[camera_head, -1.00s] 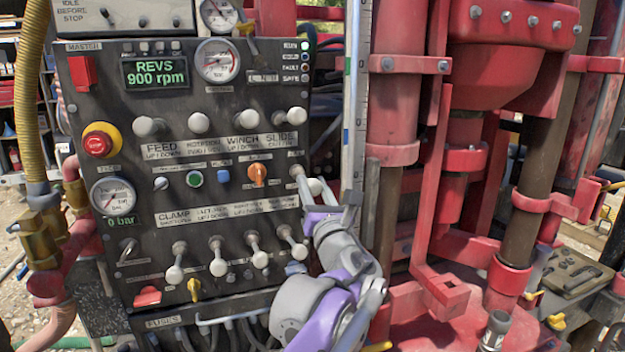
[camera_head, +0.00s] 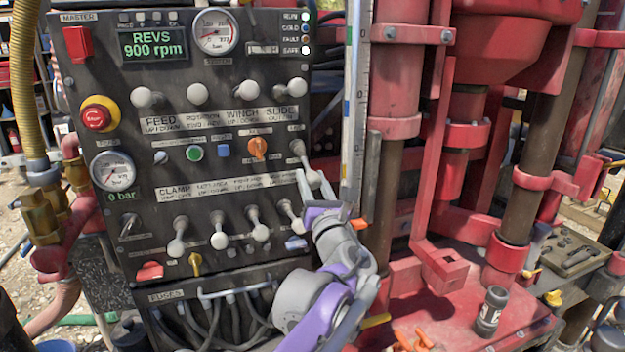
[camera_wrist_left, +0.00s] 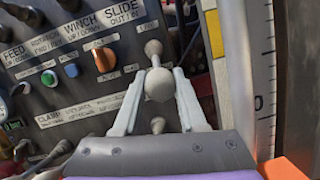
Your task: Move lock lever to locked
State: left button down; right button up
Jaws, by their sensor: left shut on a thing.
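The lever (camera_head: 303,160) sits at the right edge of the control panel, right of the orange switch. It has a metal shaft and a pale round knob, and it points down. In the left wrist view its knob (camera_wrist_left: 159,85) lies between the two pale fingers of my left gripper (camera_wrist_left: 159,100). The left gripper (camera_head: 311,185) is shut on the lever at the knob. The small label above the lever is too small to read in the head view. My right gripper is in neither view.
The orange switch (camera_head: 258,148) is close left of the lever. A white-knobbed lever (camera_head: 289,212) stands just below, near my left fingers. An upright ruler-like strip (camera_head: 350,110) and a red machine column (camera_head: 395,80) stand close on the right. The panel (camera_head: 130,240) fills the left.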

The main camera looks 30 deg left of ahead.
pick_arm(q)
jog(key=shift+f, duration=0.1)
jog(key=c, duration=0.8)
grip_release()
jog(key=shift+o, duration=0.2)
jog(key=shift+w+a, duration=0.1)
jog(key=shift+w, duration=0.05)
jog(key=b+v, duration=0.1)
jog(key=v, duration=1)
